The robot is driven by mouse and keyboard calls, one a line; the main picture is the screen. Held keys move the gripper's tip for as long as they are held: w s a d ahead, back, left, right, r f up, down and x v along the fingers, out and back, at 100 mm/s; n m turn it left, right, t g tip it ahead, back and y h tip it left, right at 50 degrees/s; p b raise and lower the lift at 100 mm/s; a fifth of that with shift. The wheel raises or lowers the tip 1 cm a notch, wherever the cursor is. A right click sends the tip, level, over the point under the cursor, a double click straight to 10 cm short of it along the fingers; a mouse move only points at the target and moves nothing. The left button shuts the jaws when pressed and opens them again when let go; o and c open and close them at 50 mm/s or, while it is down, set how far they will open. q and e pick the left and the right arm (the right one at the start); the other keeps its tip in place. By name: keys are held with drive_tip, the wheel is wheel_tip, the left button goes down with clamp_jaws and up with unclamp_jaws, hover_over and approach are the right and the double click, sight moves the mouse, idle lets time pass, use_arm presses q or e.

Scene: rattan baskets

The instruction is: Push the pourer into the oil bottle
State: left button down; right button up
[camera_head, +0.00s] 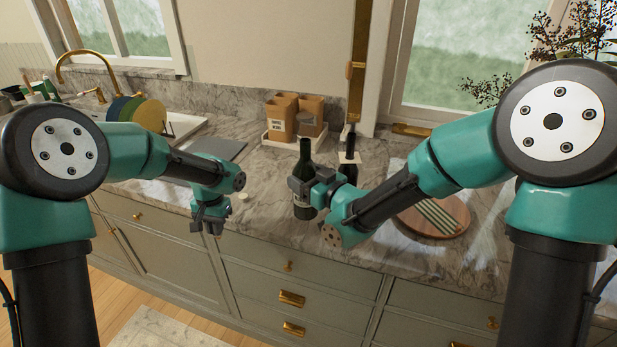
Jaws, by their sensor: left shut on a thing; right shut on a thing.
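A dark oil bottle (306,152) stands upright near the counter's front edge, a pale label low on its body. My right gripper (303,188) is shut around the bottle's body from the right. The bottle's middle is partly hidden by the fingers. My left gripper (209,226) points down in front of the counter edge, left of the bottle and lower than its mouth. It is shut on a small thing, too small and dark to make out. I cannot tell the pourer apart in this view.
A second dark bottle (349,172) stands close behind my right wrist. A small pale round thing (243,196) lies on the counter between the grippers. A round wooden board (408,222) lies at right. Brown canisters (281,118) stand on a white tray at the back.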

use_arm(q)
drive_tip(key=w+d+r+m+t, duration=0.1)
drive_tip(key=w+d+r+m, duration=0.2)
drive_tip(key=d+r+m, duration=0.5)
drive_tip(key=w+d+r+m+t, duration=0.1)
drive_tip(key=w+d+r+m, duration=0.3)
drive_tip(key=r+m, duration=0.5)
drive_tip(key=s+d+r+m, duration=0.3)
drive_tip(key=d+r+m, duration=0.3)
drive_tip(key=r, duration=0.3)
drive_tip(key=s+d+r+m, duration=0.3)
drive_tip(key=d+r+m, duration=0.4)
drive_tip(key=r, duration=0.3)
drive_tip(key=shift+s+d+r+m+t, duration=0.15)
drive_tip(key=shift+s+d+m+t, duration=0.15)
drive_tip(key=shift+m, duration=0.3)
drive_tip(key=shift+f, duration=2.05)
